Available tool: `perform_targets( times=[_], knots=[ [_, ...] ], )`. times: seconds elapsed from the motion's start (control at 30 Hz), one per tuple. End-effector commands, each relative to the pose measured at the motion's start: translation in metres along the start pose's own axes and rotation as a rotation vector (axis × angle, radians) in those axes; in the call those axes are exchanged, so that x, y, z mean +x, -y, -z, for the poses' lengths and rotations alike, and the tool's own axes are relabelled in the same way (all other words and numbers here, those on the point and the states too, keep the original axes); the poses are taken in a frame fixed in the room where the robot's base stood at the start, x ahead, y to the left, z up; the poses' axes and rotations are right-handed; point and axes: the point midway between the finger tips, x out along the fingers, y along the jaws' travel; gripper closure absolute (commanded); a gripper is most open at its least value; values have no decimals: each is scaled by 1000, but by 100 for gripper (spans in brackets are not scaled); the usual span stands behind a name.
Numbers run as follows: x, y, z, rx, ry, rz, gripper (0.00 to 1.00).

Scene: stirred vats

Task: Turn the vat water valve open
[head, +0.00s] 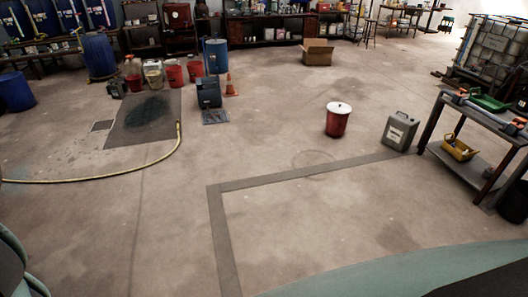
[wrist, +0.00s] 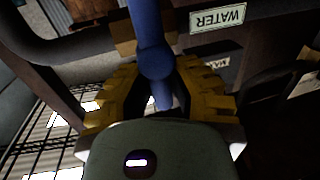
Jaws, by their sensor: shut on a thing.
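In the wrist view, a blue valve handle (wrist: 154,60) with a rounded knob and a bar runs up out of the top of the picture. A pale label reading WATER (wrist: 218,17) shows upside down just right of it. My gripper (wrist: 156,88) has its yellow-padded fingers on both sides of the blue handle and is shut on it. The lower end of the handle is partly hidden behind my gripper. The head view shows neither the valve nor my gripper.
In the wrist view, a dark pipe (wrist: 90,45) curves at the left, above a metal grating (wrist: 50,135). In the head view, a red bin (head: 337,122), a grey canister (head: 399,132) and a metal workbench (head: 480,118) stand at the right. The middle floor is open.

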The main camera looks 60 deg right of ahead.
Motion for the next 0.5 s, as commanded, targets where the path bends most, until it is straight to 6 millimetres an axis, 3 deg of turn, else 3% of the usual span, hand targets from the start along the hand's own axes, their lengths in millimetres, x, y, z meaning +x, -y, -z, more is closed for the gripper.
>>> perform_targets(
  times=[0.27, 0.5],
  knots=[
    [0, 2, 0, -55, 12, 0, 100],
    [1, 6, -1, -208, 42, 2, 100]
  ],
)
